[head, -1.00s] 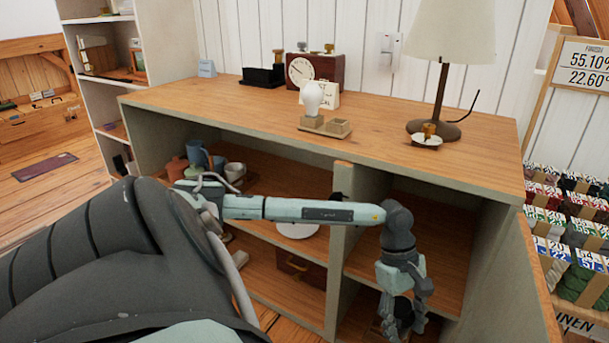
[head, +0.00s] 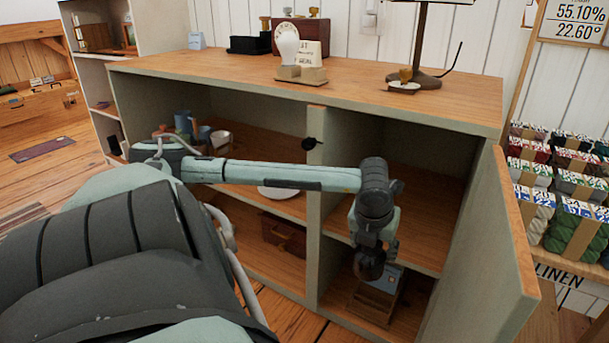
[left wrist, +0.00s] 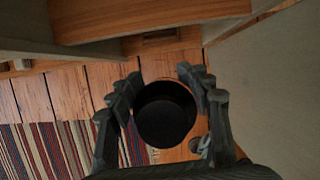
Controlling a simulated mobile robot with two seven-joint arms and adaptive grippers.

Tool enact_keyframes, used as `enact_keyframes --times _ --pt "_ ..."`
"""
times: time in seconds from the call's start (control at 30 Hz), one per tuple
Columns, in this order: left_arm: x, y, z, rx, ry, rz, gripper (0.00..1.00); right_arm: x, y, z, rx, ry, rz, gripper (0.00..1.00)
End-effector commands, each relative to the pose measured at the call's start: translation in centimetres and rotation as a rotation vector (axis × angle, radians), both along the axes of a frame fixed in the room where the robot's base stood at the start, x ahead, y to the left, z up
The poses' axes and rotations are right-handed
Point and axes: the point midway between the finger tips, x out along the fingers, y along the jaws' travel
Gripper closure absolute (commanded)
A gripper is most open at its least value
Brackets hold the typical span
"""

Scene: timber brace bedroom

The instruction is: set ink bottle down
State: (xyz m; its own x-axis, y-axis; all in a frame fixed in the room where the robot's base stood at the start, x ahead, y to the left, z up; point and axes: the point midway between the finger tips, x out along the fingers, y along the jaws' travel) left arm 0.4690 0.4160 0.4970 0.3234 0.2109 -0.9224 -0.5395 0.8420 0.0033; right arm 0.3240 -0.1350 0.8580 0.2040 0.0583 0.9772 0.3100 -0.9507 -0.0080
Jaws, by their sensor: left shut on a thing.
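The ink bottle shows in the left wrist view as a dark round shape (left wrist: 165,113) between the two fingers. My left gripper (left wrist: 163,95) is shut on it. In the head view my left gripper (head: 370,262) points down in front of the right-hand compartments of the open cabinet (head: 316,205). It is near the middle shelf's front edge, above a small wooden box (head: 376,300) in the lower compartment. My right gripper is not in view.
The cabinet's open door (head: 515,235) stands to the right of my left gripper. The right middle shelf (head: 425,243) looks bare where visible. A striped rug (left wrist: 65,150) lies on the floor.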

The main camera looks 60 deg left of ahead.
Motion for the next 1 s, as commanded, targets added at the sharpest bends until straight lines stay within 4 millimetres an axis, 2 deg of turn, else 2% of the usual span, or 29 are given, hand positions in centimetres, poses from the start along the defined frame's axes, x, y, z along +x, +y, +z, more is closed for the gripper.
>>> enact_keyframes --times 0.2,0.7,0.87,1.0 --pt "1.0 0.7 0.1 -0.002 -0.001 0.022 0.86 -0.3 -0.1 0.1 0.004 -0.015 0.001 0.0" --pt "11.9 7.8 0.0 -0.006 -0.003 0.019 0.86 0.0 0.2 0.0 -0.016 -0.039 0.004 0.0" --pt "14.2 9.4 0.1 -0.005 -0.001 0.017 0.85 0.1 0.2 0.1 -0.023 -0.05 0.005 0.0" --pt "15.0 10.0 0.0 -0.002 0.001 0.014 0.85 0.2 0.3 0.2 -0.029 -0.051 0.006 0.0"
